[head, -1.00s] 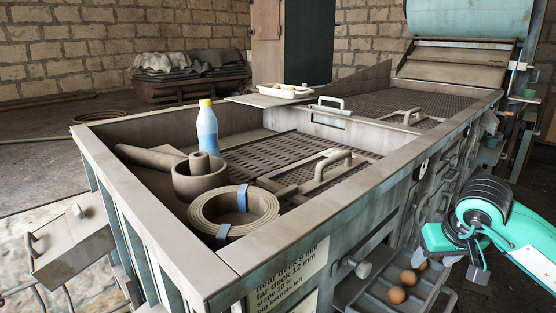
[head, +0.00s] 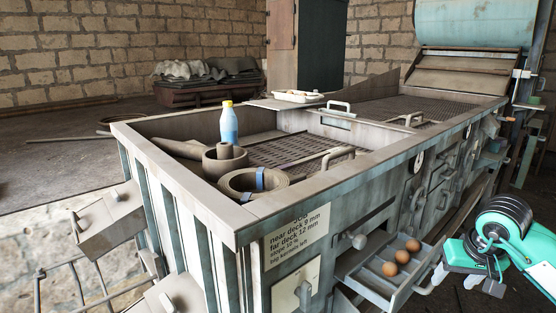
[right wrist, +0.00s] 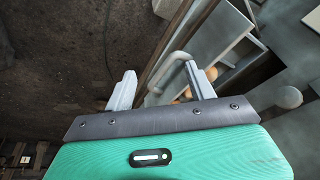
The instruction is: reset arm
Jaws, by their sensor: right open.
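My right gripper (head: 468,282) is in the head view at the lower right, just right of a pulled-out drawer (head: 362,274). In the right wrist view its two grey fingers (right wrist: 161,76) stand apart with no object held between them. The drawer's bent handle (head: 428,283) is close to the gripper in the head view. In the right wrist view the handle (right wrist: 174,64) shows beyond and between the fingertips; I cannot tell whether they touch it. The drawer holds brown egg-like balls (head: 402,257). My left gripper is not in view.
A large metal bin machine (head: 180,193) fills the middle, with a blue bottle (head: 229,124), a belt coil (head: 238,183) and a roller (head: 223,160) in it. Knobs and handles (head: 358,240) stick out of its front side. The floor (head: 50,150) at the left is largely clear.

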